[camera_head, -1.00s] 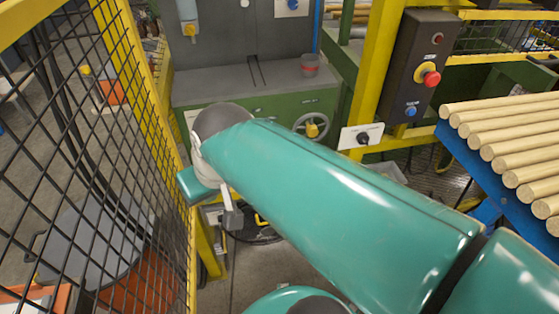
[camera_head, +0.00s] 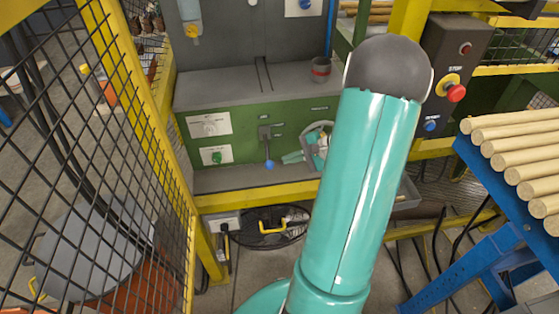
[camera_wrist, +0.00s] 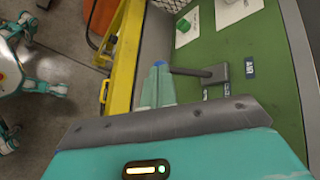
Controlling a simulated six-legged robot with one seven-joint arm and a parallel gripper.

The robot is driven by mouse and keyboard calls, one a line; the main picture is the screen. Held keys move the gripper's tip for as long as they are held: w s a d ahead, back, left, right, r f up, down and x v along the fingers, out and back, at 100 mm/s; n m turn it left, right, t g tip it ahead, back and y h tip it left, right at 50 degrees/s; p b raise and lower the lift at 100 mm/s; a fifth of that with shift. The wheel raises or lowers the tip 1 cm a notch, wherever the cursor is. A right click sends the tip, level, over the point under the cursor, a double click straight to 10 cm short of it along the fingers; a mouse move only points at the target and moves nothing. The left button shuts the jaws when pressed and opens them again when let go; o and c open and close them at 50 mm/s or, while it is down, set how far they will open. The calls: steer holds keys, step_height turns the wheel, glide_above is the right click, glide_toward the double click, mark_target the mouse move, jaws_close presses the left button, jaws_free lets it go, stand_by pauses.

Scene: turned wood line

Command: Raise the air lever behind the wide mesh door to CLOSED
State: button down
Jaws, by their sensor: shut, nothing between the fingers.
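The air lever (camera_head: 267,148) is a grey bar with a blue knob on the green machine front. It points down from its pivot in the head view. In the wrist view the lever (camera_wrist: 190,72) runs from its pivot plate to the blue knob. My gripper (camera_wrist: 158,72) is shut and empty, its teal fingertips close by the knob; I cannot tell if they touch. In the head view my gripper (camera_head: 293,157) shows just right of the lever, partly hidden by my arm. Small labels beside the lever are too small to read. A yellow-framed mesh panel (camera_head: 118,130) stands at the left.
A yellow rail (camera_head: 250,195) crosses below the green front. A control box with a red button (camera_head: 455,93) and a blue rack of wooden rods (camera_head: 520,150) stand at the right.

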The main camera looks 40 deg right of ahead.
steer(key=s+d+f+m+t+h, duration=0.1)
steer(key=s+d+f+m+t, duration=0.15)
steer(key=d+f, duration=0.2)
steer(key=shift+g, duration=0.25)
steer(key=x, duration=0.9)
steer(key=shift+w+d, duration=0.3)
steer(key=shift+s+r+m, duration=0.1)
steer(key=shift+r+m, duration=0.15)
steer(key=shift+r, duration=0.05)
steer(key=shift+s+a+r+g, duration=0.15)
steer(key=shift+a+r+g, duration=0.05)
steer(key=shift+r+g, duration=0.2)
step_height(320, 180, up, 11)
steer(key=m+g+y, duration=0.2)
steer(key=m+g, duration=0.2)
steer(key=g, duration=0.1)
steer(key=shift+w+y, duration=0.35)
steer(key=shift+y, duration=0.05)
steer(key=shift+d, duration=0.1)
